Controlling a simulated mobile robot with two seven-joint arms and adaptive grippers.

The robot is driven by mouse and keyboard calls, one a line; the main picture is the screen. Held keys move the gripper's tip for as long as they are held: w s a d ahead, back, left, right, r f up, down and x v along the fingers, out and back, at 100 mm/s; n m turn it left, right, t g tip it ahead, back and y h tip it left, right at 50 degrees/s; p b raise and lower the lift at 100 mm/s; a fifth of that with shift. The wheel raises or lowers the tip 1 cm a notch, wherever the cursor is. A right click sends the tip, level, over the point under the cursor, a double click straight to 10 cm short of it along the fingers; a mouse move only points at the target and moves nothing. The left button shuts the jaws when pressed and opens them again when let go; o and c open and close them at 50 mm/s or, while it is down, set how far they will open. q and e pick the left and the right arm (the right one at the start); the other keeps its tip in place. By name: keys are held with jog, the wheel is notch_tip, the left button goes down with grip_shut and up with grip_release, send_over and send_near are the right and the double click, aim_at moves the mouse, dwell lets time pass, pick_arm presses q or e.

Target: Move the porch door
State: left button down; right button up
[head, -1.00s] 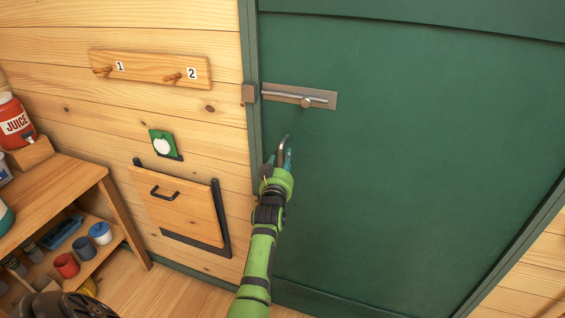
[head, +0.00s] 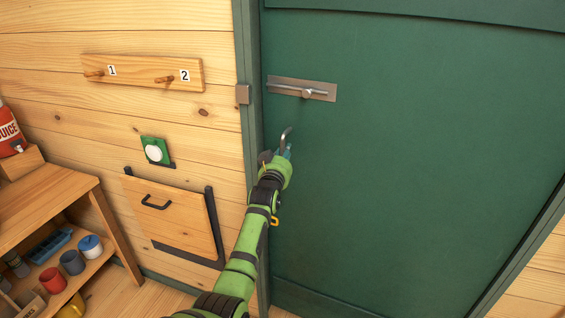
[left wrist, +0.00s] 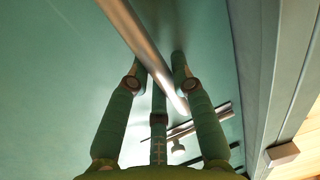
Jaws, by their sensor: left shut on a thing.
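The green porch door (head: 420,170) fills the right of the head view and stands slightly ajar at its left edge. Its metal handle (head: 287,134) shows just above my left gripper (head: 284,152). In the left wrist view the handle bar (left wrist: 145,45) runs between the two fingers, and the left gripper (left wrist: 160,75) is shut on it. The sliding bolt (head: 302,89) on the door is apart from its keeper (head: 243,94) on the frame. My right gripper is not in view.
The door frame (head: 249,150) runs close beside my left forearm. A wooden shelf (head: 60,195) with mugs stands at the left. On the wall are a peg board (head: 140,72), a green panel with a white button (head: 154,152) and a wooden flap (head: 170,215).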

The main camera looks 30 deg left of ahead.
pick_arm(q)
jog(key=c, duration=1.1)
grip_release()
jog(key=shift+d, duration=0.1)
jog(key=shift+o, duration=0.2)
jog(key=v, duration=1.2)
